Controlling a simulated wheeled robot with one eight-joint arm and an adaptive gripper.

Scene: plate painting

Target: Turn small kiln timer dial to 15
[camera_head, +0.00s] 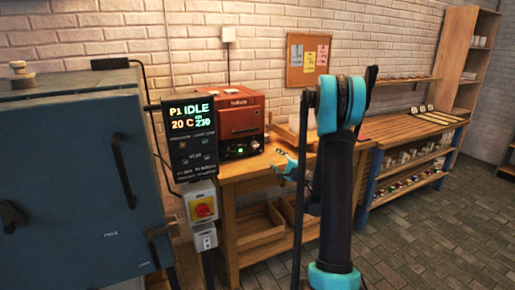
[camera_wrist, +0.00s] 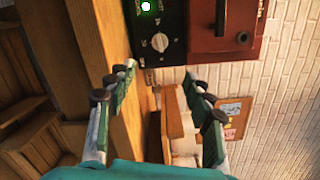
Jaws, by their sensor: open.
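The small kiln is a red box (camera_head: 240,117) standing on the wooden workbench in the head view; its red door also shows in the wrist view (camera_wrist: 222,22). A black control panel sits below the door, with a lit green display. The timer dial is a pale round knob (camera_wrist: 160,42) on that panel in the wrist view; its markings are too small to read. My gripper (camera_wrist: 160,80) is open and empty, its two fingers apart, with the dial in view beyond the fingertips and not touched. In the head view my gripper (camera_head: 286,165) is just right of the panel.
A large blue-grey kiln (camera_head: 75,190) with a black display (camera_head: 191,140) reading "P1 IDLE" stands at left. A red and yellow switch (camera_head: 203,207) hangs below the display. Wooden trays lie on the bench right of the small kiln. Floor is open at right.

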